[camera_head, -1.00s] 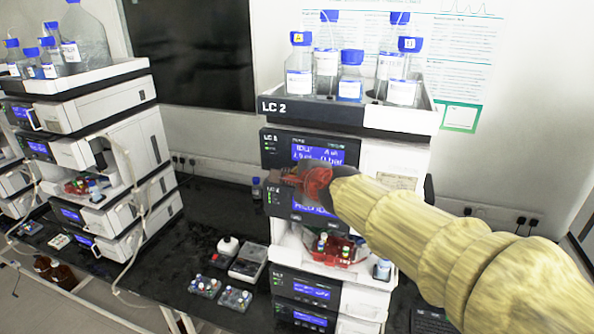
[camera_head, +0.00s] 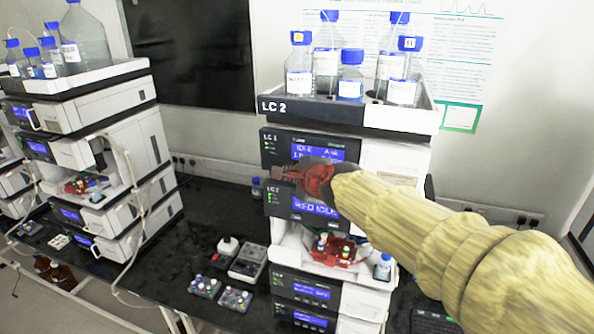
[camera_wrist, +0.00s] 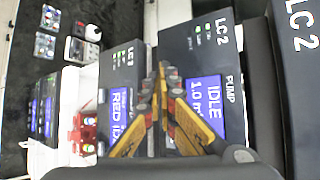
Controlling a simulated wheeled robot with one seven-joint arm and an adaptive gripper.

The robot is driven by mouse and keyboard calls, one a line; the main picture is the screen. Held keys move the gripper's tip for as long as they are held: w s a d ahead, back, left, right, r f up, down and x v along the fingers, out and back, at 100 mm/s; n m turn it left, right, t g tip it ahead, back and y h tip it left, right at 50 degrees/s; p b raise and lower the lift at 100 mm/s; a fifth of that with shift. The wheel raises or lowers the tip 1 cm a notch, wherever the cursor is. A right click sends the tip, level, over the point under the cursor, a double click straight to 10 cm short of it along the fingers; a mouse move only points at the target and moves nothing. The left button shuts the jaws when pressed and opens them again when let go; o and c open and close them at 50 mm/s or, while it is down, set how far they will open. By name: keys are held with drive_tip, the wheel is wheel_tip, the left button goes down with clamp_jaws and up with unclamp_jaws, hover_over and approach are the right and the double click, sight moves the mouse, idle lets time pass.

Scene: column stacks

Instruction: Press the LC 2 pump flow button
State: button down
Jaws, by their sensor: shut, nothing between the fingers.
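The LC 2 pump (camera_wrist: 200,60) is the upper module of the right-hand stack. In the wrist view its dark front carries "LC 2" and "PUMP" labels, and its blue display (camera_wrist: 206,105) reads IDLE and about 1.0. The pump also shows in the head view (camera_head: 283,152), under the tray marked LC 2. My gripper (camera_wrist: 162,67) is shut and empty, its fingertips in front of the seam between the pump and the module below. It also shows in the head view (camera_head: 280,172) at the stack's front. I cannot make out the flow button, and contact cannot be judged.
The module below (camera_wrist: 118,75) has a blue display reading RED IDLE. The LC 2 tray (camera_head: 345,112) holds several blue-capped bottles. A red vial rack (camera_head: 335,251) sits in the open bay lower down. Another instrument stack (camera_head: 90,160) stands left, with dark bench between.

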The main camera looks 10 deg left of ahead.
drive_tip(key=shift+w, duration=0.45)
idle(0.5)
drive_tip(key=shift+s, duration=0.85)
drive_tip(key=s+p, duration=0.3)
drive_tip(key=s, duration=0.2)
drive_tip(key=shift+a, duration=0.2)
idle(0.8)
